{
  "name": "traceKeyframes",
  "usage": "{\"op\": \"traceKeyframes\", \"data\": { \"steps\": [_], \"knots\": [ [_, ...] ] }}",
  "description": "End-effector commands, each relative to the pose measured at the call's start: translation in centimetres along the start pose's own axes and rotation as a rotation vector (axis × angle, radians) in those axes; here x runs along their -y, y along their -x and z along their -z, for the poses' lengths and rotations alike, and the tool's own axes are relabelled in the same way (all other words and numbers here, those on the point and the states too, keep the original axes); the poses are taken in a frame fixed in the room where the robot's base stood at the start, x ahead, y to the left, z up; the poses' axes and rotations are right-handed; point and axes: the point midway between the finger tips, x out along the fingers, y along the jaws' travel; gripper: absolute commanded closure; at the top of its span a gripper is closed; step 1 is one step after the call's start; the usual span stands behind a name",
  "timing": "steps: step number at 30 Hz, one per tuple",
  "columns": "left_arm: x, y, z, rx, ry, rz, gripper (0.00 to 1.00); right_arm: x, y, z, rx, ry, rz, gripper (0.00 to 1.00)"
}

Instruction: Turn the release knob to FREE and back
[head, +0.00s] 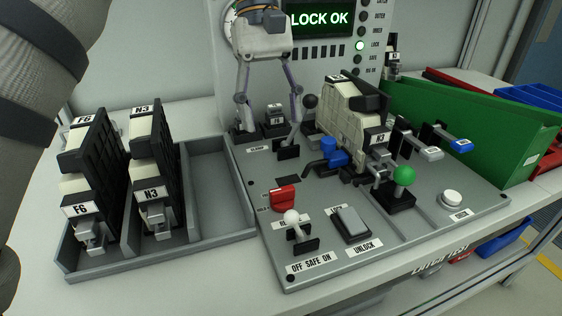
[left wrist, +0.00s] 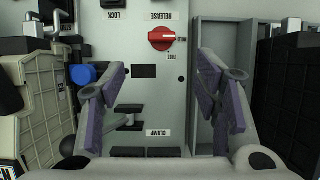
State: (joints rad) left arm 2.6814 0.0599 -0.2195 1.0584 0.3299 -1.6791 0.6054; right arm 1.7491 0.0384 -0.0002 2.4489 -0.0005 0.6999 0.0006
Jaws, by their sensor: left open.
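The red release knob (head: 284,197) sits on the grey panel (head: 330,215), near its left edge. It also shows in the left wrist view (left wrist: 161,38), below the RELEASE label, with its white mark toward HOLD; FREE is printed beside it. My left gripper (head: 266,140) points down above the panel's back left part, behind the knob in the head view. In the left wrist view its fingers (left wrist: 162,82) are spread apart with nothing between them, and the knob lies beyond the tips, apart from them. My right gripper is out of view.
A display (head: 320,18) reads LOCK OK. A tray (head: 215,190) with labelled modules stands left. A cream and black module (head: 345,115), a blue knob and a green-topped lever (head: 404,176) stand right of the release knob. A white-tipped switch (head: 291,216) and UNLOCK button (head: 351,222) lie in front.

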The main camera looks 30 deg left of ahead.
Motion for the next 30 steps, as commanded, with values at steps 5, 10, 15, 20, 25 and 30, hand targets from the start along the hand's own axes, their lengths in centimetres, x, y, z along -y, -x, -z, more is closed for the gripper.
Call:
{"op": "traceKeyframes", "data": {
  "steps": [5,10,15,20,25,30],
  "knots": [
    [0.2,-3.4,-0.3,0.0,0.0,0.002,0.43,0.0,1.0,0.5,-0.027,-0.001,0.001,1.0],
    [0.1,-7.8,-0.2,-0.002,-0.001,-0.001,0.43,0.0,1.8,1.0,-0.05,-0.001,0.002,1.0],
    [0.1,-10.7,-0.1,-0.001,0.0,-0.001,0.43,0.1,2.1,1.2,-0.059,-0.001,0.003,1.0],
    [0.1,-11.6,-0.1,-0.002,-0.001,-0.001,0.43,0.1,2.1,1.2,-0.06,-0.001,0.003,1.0],
    [0.1,-11.6,0.0,-0.001,0.0,-0.001,0.43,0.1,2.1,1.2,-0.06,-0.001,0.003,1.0],
    [0.1,-11.6,0.0,-0.001,0.0,-0.001,0.77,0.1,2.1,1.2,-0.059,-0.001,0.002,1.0]
  ]
}}
